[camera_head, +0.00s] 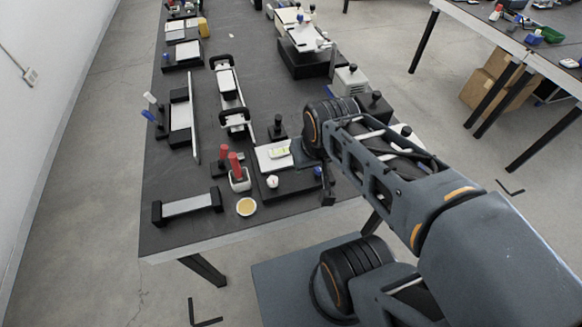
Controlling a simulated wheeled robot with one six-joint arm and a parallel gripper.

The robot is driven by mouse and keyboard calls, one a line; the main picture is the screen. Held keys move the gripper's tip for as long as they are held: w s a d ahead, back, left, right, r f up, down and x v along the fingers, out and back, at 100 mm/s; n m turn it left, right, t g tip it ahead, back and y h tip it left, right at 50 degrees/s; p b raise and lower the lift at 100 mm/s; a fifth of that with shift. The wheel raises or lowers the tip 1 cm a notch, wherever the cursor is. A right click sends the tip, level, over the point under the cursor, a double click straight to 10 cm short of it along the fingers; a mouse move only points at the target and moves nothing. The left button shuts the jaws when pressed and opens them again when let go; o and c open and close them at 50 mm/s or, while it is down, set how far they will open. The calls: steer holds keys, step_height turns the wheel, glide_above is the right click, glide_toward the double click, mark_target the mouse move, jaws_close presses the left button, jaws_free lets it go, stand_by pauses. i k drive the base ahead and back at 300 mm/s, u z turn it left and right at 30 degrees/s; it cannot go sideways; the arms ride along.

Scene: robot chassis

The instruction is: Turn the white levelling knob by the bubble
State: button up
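A small white knob (272,182) sits at the front left of a dark base (295,183) near the table's front edge. A white plate (266,160) lies on that base, with a pale yellow-green piece (280,152) on it that looks like the bubble level. My gripper (327,188) shows only as small dark parts at the right end of the base, right of the knob and apart from it. My arm hides most of it, and its finger opening is not clear.
A low stand with a grey bar (188,206) is further left. A black knob (278,127) rises behind the plate. My arm covers the right side.

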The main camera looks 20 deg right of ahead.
mark_target(273, 181)
steer(key=z, duration=0.1)
steer(key=k, duration=1.05)
steer(key=u, duration=1.15)
steer(key=i, duration=1.25)
steer(key=z, duration=0.8)
